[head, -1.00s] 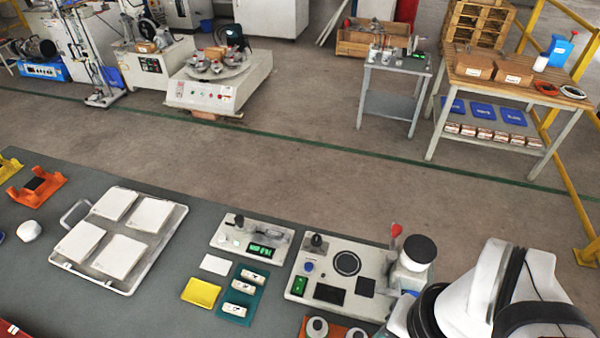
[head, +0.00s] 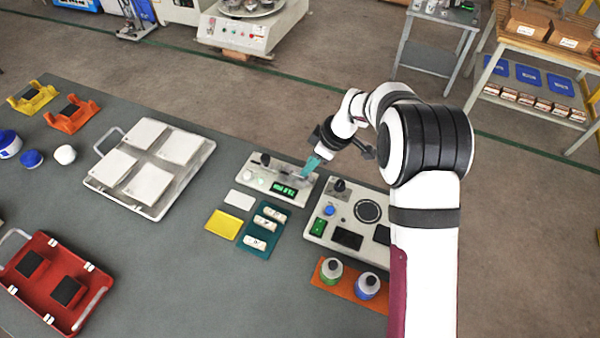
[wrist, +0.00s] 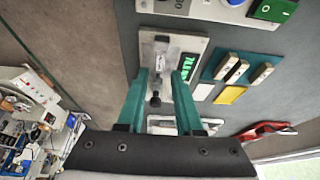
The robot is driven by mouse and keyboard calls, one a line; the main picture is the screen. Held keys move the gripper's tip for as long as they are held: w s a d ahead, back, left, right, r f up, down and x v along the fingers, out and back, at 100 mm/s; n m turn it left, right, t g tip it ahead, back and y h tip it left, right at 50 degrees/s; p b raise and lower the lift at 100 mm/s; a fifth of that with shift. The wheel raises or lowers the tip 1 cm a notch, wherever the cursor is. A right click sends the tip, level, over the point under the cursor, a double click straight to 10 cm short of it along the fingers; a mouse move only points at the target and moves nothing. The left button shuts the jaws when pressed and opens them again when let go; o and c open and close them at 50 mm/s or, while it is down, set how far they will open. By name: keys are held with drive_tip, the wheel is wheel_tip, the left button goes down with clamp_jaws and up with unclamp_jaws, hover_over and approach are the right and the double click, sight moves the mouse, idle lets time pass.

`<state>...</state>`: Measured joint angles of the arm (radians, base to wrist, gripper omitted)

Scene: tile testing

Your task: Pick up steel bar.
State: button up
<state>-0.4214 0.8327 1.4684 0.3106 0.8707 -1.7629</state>
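My gripper (head: 312,164) is over the small tester with a green display (head: 273,187), at its right end in the head view. In the wrist view the two teal fingers of my gripper (wrist: 160,74) are open and apart. Between them show the tester (wrist: 187,47) and a slim grey metal piece (wrist: 161,56) with a dark knob near it. This piece may be the steel bar, but I cannot tell for sure. Nothing is clearly gripped. In the head view the fingers partly hide the tester's right end.
A teal tray (head: 252,254) with pale bars, a yellow pad (head: 223,224) and a white card (head: 239,199) lie in front of the tester. A larger control panel (head: 318,228) stands to its right. Bottles on an orange tray (head: 322,274) stand nearer.

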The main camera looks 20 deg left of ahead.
sight(299, 176)
drive_tip(key=x, duration=0.5)
drive_tip(key=shift+f, duration=0.2)
clamp_jaws()
